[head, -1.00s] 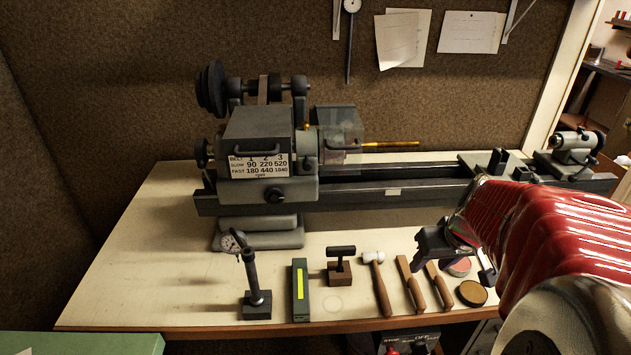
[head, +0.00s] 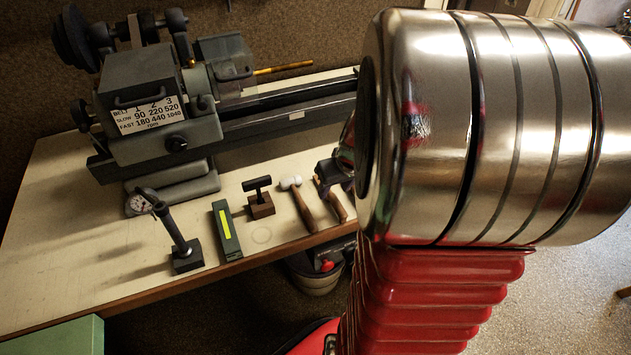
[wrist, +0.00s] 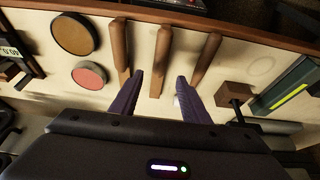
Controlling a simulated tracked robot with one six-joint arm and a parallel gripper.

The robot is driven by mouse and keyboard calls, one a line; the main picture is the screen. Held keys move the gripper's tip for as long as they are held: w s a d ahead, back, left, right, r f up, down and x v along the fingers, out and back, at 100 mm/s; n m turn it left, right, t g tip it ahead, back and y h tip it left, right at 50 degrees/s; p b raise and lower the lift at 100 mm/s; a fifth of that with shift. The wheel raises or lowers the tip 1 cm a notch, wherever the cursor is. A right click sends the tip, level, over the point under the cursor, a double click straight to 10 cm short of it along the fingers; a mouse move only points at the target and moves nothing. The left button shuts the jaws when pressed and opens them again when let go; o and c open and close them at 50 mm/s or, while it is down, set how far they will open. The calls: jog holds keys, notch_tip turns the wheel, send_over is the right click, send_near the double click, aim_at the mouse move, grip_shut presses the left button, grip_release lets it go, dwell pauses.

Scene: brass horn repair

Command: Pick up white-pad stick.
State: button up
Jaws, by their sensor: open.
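Two plain wooden sticks lie side by side near the bench edge in the wrist view, a middle stick (wrist: 163,55) and a left stick (wrist: 119,45). No white pad shows on either, so I cannot tell which is the white-pad stick. My gripper (wrist: 160,77) is open, with its purple fingers on either side of the middle stick. Its left fingertip is close to the left stick's inner end. In the head view my gripper (head: 334,172) is over the bench, and only part of one stick (head: 338,208) shows. My arm hides the rest.
A white-headed mallet (head: 303,206) lies beside the sticks; its handle (wrist: 207,60) is near my right finger. An amber tin (wrist: 75,34) and a pink tin (wrist: 90,75) lie left. A T-handled block (head: 261,204), green box (head: 226,230) and dial stand (head: 183,250) stand along the bench before the lathe (head: 160,120).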

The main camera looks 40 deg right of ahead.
aim_at(332, 194)
dwell(0.3)
jog(key=shift+x, duration=2.65)
jog(key=shift+d, duration=0.15)
jog(key=shift+c, duration=0.3)
grip_shut()
